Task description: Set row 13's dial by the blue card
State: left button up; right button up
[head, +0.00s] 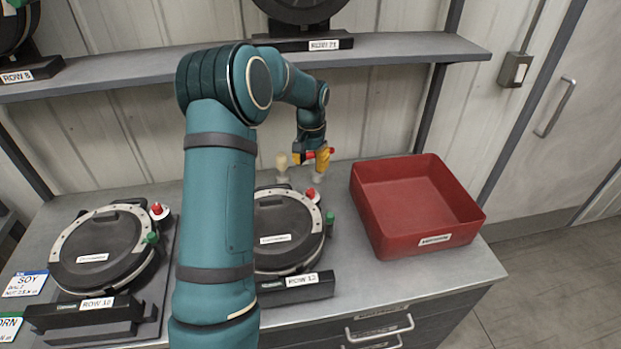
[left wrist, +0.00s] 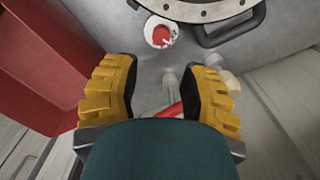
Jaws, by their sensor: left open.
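A round black seed meter with a pale rim (head: 287,228) stands on the bench, partly hidden behind my left arm. Its label (head: 302,281) reads ROW 1 and a blurred last digit, possibly 12 or 13. A red knob on a white base (head: 313,194) sits at its rim; it also shows in the left wrist view (left wrist: 160,33). A green knob (head: 329,217) is beside it. A blue-topped card marked SOY (head: 25,283) lies at the far left. My left gripper (head: 313,157) is open behind the meter; its yellow fingers (left wrist: 163,95) are apart from the red knob. My right gripper is not in view.
A red tray (head: 425,172) stands right of the meter. Another meter (head: 103,248) is at left, near a green-topped card (head: 10,327). A shelf (head: 400,50) runs above the bench. A beige knob (head: 282,162) stands beside my left gripper.

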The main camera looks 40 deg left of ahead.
aim_at(311, 191)
pick_arm(q)
notch_tip(311, 191, down, 12)
jog(key=m, duration=0.5)
jog(key=shift+a+r+p, duration=0.15)
jog(key=shift+r+p, duration=0.1)
jog(key=shift+p, duration=0.15)
jog(key=shift+o, duration=0.3)
grip_shut()
